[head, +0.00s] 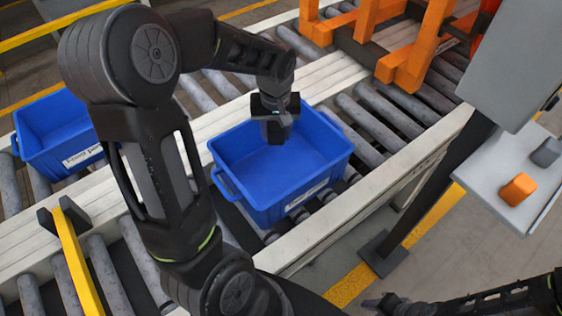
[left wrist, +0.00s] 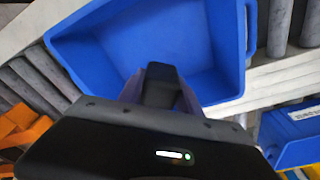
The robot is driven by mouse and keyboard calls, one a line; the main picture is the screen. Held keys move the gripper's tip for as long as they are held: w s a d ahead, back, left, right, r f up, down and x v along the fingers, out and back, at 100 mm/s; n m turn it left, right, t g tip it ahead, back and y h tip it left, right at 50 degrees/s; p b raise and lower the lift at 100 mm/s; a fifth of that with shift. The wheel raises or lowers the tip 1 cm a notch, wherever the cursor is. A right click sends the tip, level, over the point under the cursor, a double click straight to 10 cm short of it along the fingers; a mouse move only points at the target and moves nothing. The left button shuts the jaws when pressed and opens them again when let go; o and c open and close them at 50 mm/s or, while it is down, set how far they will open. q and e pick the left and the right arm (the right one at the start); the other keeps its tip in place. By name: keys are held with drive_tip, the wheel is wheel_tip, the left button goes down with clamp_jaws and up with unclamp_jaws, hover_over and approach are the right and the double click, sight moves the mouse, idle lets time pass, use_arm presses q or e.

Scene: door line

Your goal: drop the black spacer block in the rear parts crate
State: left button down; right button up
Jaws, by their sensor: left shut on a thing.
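A blue crate (head: 235,165) stands on the roller conveyor in the middle of the head view and fills the top of the left wrist view (left wrist: 120,45). It looks empty. My left gripper (head: 276,130) is over the middle crate, pointing down. It is shut on the black spacer block (left wrist: 160,85), which shows between the fingers over the crate's opening. My right gripper (head: 388,303) is low at the right, small and dark; its jaws are unclear.
Orange frames (head: 400,45) stand on the conveyor at the back right. A grey post (head: 425,190) carries a panel with an orange block (head: 517,189) and a grey block (head: 546,152). A yellow bar (head: 75,260) crosses the rollers at the lower left.

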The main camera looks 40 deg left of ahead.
use_arm(q)
drive_tip(key=shift+f+b, duration=2.1)
drive_tip(key=shift+f, duration=0.85)
drive_tip(key=c, duration=0.7)
unclamp_jaws()
drive_tip(key=shift+c, duration=0.2)
drive_tip(key=shift+r, duration=0.15)
drive_tip(key=r, duration=0.7)
drive_tip(key=shift+s+d+r, duration=0.25)
drive_tip(key=shift+s+d, duration=0.1)
